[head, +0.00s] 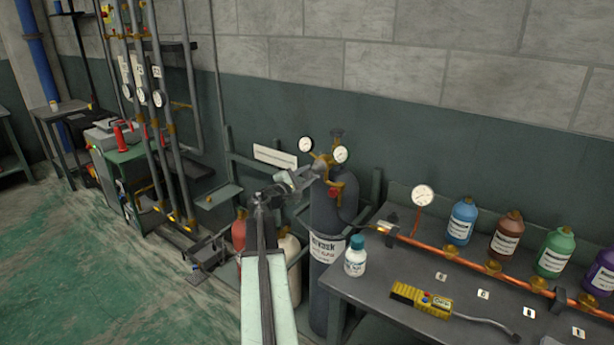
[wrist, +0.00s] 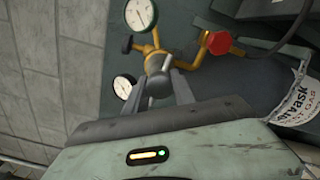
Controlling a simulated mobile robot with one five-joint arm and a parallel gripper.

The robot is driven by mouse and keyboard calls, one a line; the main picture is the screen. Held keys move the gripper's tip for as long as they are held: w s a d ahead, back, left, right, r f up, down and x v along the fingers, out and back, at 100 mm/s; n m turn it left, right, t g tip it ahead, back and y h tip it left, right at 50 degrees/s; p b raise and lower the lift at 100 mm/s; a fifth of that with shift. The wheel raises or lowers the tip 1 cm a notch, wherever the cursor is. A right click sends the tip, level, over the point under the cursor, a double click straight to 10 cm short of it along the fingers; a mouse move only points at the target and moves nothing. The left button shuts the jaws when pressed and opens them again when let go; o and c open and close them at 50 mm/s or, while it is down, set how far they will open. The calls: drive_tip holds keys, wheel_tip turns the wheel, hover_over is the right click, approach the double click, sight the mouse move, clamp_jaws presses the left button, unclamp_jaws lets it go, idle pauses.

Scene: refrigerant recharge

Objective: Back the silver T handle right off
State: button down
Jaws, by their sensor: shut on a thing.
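The silver T handle (wrist: 157,66) sticks out of the brass regulator (wrist: 152,48) in the wrist view. My gripper (wrist: 160,82) is shut on it, one finger on each side; the jaws and wrist hide part of the handle. In the head view my gripper (head: 308,174) reaches the left side of the regulator (head: 325,162) on top of a dark gas cylinder (head: 326,215). Whether the handle's thread is loose cannot be seen.
Two white-faced gauges (head: 306,145) and a red knob (head: 333,193) sit close to my gripper. A bench (head: 400,300) with bottles, a copper pipe and a yellow meter (head: 421,299) stands at the right. Vertical pipes (head: 160,120) stand at the left.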

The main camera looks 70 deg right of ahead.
drive_tip(key=shift+n, duration=0.4)
drive_tip(key=c, duration=1.1)
unclamp_jaws()
drive_tip(key=shift+o, duration=0.2)
drive_tip(key=v, duration=0.8)
